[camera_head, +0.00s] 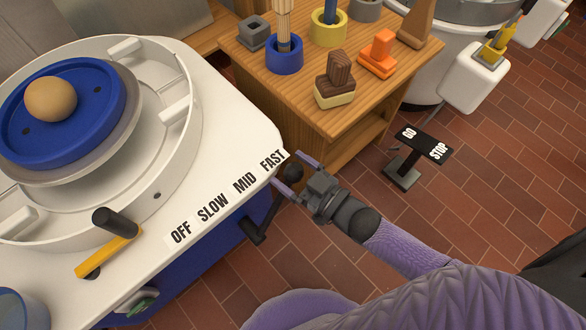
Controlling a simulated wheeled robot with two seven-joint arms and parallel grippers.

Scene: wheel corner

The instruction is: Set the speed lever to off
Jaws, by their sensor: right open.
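The speed lever is a black rod with a round black knob (293,172) on the front side of the white wheel table. Its rod runs from a dark pivot (252,231) up to the right, and the knob is by the word FAST. A label strip (212,206) on the table edge reads OFF, SLOW, MID, FAST from left to right. My right gripper (296,174) is open, with one purple finger on each side of the knob. I cannot tell whether the fingers touch it. My left gripper is not in view.
A wooden tool stand (290,90) is behind. A GO/STOP pedal (424,143) stands on the tiled floor.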

